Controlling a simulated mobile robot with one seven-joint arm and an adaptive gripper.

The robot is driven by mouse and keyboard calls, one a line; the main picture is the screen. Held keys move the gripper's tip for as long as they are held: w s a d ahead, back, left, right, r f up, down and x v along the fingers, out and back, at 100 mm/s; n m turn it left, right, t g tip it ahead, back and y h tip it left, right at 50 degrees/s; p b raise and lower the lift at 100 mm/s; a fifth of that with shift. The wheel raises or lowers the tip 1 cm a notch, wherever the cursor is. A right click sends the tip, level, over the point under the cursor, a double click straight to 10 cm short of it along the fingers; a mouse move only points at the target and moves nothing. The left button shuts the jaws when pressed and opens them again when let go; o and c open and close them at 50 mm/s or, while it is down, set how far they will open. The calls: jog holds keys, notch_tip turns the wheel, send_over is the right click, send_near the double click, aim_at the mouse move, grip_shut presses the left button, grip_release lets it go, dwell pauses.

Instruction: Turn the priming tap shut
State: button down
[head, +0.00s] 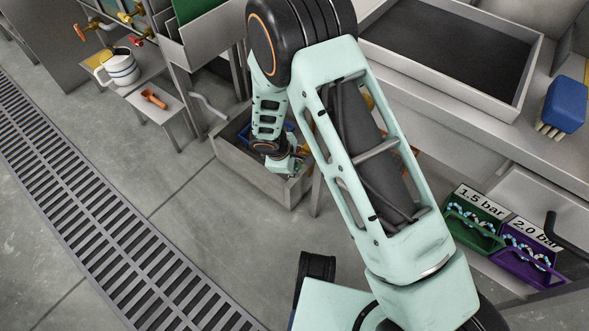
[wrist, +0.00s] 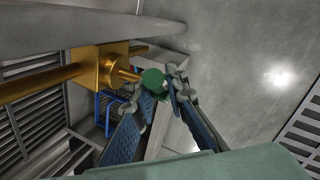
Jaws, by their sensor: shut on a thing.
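The tap is a brass body (wrist: 98,66) on a brass pipe, with a short stem ending in a round green knob (wrist: 153,82) in the wrist view. My gripper (wrist: 160,90) has its two dark fingers on either side of the green knob and is shut on it. The fingers partly cover the knob, and its turn position cannot be told.
The grey trough (head: 252,177) stands below my gripper, with a blue rack (wrist: 103,109) inside. At upper left are small taps (head: 138,40), a mug (head: 121,68) and an orange tool (head: 154,98). Labelled green (head: 474,237) and purple (head: 520,272) bins are at right. The floor left of the trough is clear.

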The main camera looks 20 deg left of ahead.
jog(key=shift+s+t+y, duration=0.1)
jog(key=shift+t+y, duration=0.2)
jog(key=shift+y, duration=0.5)
jog(key=shift+m+t+y, duration=0.4)
jog(key=shift+t+y, duration=0.2)
jog(key=shift+y, duration=0.6)
jog(key=y, duration=0.1)
jog(key=t+y, duration=0.1)
jog(key=shift+d+f+m+y+b, duration=0.15)
jog(key=shift+d+m+y+b, duration=0.05)
jog(key=shift+m+y+b, duration=0.2)
jog(key=shift+w+a+m+t+y, duration=0.1)
jog(key=shift+m+t+y, duration=0.05)
jog(key=shift+t+y, duration=0.4)
jog(key=shift+w+m+t+y, duration=0.15)
jog(key=shift+t+y, duration=0.2)
jog(key=shift+y, duration=0.4)
jog(key=shift+a, duration=0.1)
jog(key=c, duration=1.9)
grip_release()
jog(key=shift+s, duration=0.1)
jog(key=shift+s, duration=0.1)
